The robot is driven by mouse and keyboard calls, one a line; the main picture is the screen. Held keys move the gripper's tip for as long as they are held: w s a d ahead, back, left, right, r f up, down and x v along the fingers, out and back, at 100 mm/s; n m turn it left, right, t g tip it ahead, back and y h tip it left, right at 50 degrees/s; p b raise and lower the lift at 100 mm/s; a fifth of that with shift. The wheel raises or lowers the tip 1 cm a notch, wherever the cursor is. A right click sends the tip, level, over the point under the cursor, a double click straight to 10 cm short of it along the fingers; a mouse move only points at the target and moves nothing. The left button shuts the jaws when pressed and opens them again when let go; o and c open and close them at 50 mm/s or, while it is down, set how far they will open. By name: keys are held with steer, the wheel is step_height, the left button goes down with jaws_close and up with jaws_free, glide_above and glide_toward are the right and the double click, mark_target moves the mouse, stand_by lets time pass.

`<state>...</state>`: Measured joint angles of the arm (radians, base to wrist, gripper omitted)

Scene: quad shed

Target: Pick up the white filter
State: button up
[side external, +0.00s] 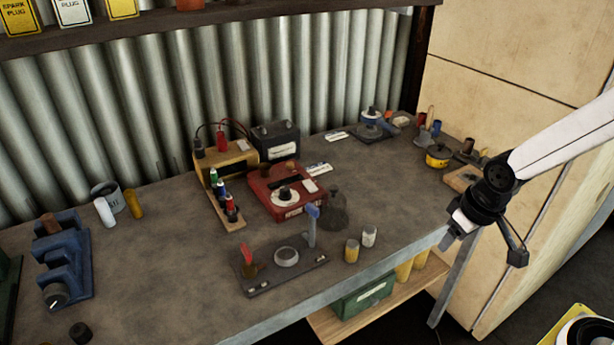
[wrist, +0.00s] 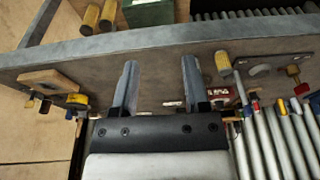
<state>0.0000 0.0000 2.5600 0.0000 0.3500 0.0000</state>
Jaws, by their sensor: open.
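A small white cylinder (side external: 369,236), likely the white filter, stands upright near the bench's front edge, beside a similar yellow one (side external: 351,250). Another white cylinder (side external: 104,212) stands at the left, beside a yellow cylinder (side external: 135,203). My gripper (side external: 451,235) is in the air at the front right, to the right of the nearer white cylinder and apart from it. In the wrist view my gripper (wrist: 159,62) has its fingers wide apart with nothing between them. A yellow cylinder (wrist: 222,62) shows right of the fingers; the white cylinder is not clearly visible there.
A grey fixture plate (side external: 282,268) with upright parts lies left of the nearer cylinders, with a dark rounded object (side external: 333,211) behind them. A red box (side external: 282,190) stands farther back. A green crate (side external: 362,297) sits on the lower shelf. Bench space right of the nearer cylinders is clear.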

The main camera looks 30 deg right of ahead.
steer(key=shift+o, duration=0.2)
steer(key=shift+o, duration=1.4)
steer(key=n+g, duration=0.3)
steer(key=n, duration=1.7)
glide_above(371, 228)
steer(key=shift+f, duration=2.6)
steer(key=shift+f, duration=0.1)
